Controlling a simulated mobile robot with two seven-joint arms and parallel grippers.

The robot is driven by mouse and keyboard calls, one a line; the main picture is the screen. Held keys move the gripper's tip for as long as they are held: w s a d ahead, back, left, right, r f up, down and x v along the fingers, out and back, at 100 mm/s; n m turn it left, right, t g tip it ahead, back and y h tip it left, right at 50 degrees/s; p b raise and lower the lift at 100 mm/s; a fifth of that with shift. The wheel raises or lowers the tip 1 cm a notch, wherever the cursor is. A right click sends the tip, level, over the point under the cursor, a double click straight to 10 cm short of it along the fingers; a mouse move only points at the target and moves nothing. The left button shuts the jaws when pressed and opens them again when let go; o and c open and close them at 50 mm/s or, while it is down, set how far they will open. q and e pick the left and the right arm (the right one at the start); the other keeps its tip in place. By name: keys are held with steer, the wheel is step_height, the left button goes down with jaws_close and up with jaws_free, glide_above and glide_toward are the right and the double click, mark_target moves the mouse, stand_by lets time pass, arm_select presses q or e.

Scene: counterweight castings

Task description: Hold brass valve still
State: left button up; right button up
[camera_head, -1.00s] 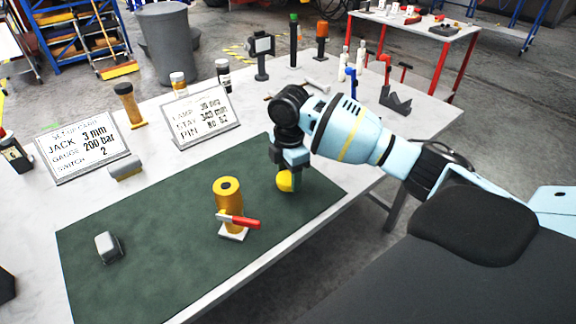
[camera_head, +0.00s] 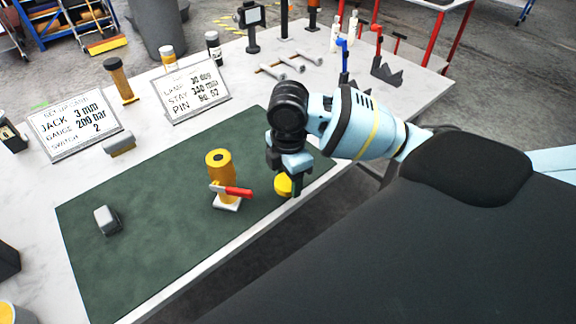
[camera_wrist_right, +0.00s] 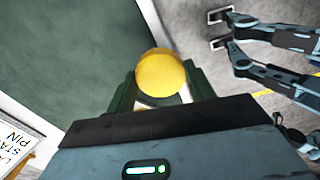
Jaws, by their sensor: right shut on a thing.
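A gold, brass-like cylinder (camera_head: 219,162) with a red lever (camera_head: 237,193) stands upright on a small white base on the green mat. It looks like the brass valve. My right gripper (camera_head: 287,172) is to its right, apart from it, near the mat's front edge. It is shut on a round yellow piece (camera_head: 283,187). In the right wrist view the yellow piece (camera_wrist_right: 160,73) sits between the two dark fingers. Its lower part is hidden there. My left gripper does not show in the head view.
The green mat (camera_head: 150,240) is mostly bare, with a small grey block (camera_head: 107,220) at left. Two printed signs (camera_head: 75,125) (camera_head: 191,92) stand behind it. Several pale rods (camera_head: 283,65) and dark stands are at the back right. The table's front edge is close to my right gripper.

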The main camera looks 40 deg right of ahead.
steer(key=shift+a, duration=0.1)
steer(key=shift+s+a+r+m, duration=0.15)
steer(key=shift+a+r+m, duration=0.2)
steer(key=shift+m, duration=0.55)
steer(key=s+a+r+m, duration=0.3)
steer(key=s+a+m, duration=0.1)
steer(key=m, duration=1)
steer(key=shift+s+a+r+m, duration=0.25)
steer(key=shift+a+r+m, duration=0.15)
steer(key=shift+a, duration=0.45)
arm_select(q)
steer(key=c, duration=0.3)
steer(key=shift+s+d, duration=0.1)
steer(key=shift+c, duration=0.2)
arm_select(e)
steer(key=shift+f, duration=0.1)
